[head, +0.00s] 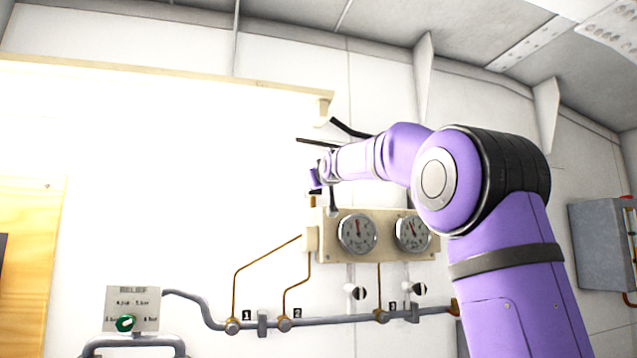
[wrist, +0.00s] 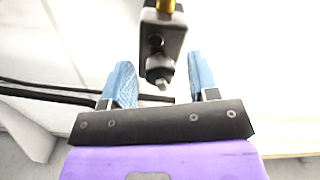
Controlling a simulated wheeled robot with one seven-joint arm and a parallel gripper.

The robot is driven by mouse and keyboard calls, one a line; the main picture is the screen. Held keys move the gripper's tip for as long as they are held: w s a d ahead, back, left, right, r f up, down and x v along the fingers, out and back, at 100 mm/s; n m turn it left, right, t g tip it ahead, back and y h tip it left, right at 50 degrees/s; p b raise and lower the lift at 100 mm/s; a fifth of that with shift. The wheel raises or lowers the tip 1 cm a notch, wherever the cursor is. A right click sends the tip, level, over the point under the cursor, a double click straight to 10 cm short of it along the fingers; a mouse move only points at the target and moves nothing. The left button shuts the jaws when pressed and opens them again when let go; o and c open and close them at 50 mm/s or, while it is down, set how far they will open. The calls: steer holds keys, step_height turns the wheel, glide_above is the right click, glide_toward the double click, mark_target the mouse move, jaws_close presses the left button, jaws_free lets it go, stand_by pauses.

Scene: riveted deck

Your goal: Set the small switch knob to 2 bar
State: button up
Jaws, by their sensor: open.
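My gripper (wrist: 160,82) is open in the wrist view, with its two blue fingers apart. A small dark block with a pale-tipped stub (wrist: 160,70) stands in line with the gap between them; I cannot tell whether it is the small switch knob. No dial marks show on it. In the head view my gripper (head: 317,181) is small and partly hidden, just above the left end of the gauge panel (head: 330,252). A green knob (head: 125,323) sits on the plate marked RELIEF (head: 133,300) at lower left, far from my gripper. Its small bar marks are hard to read.
Two round gauges, left (head: 358,233) and right (head: 412,232), sit on the panel. Thin copper tubes run down to a grey pipe (head: 345,321) with numbered fittings. A grey box (head: 598,240) hangs at far right. Dark rods (wrist: 40,92) cross left in the wrist view.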

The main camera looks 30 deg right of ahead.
steer(key=c, duration=0.9)
steer(key=shift+c, duration=0.2)
steer(key=m, duration=0.5)
steer(key=shift+m, duration=0.3)
steer(key=m, duration=0.6)
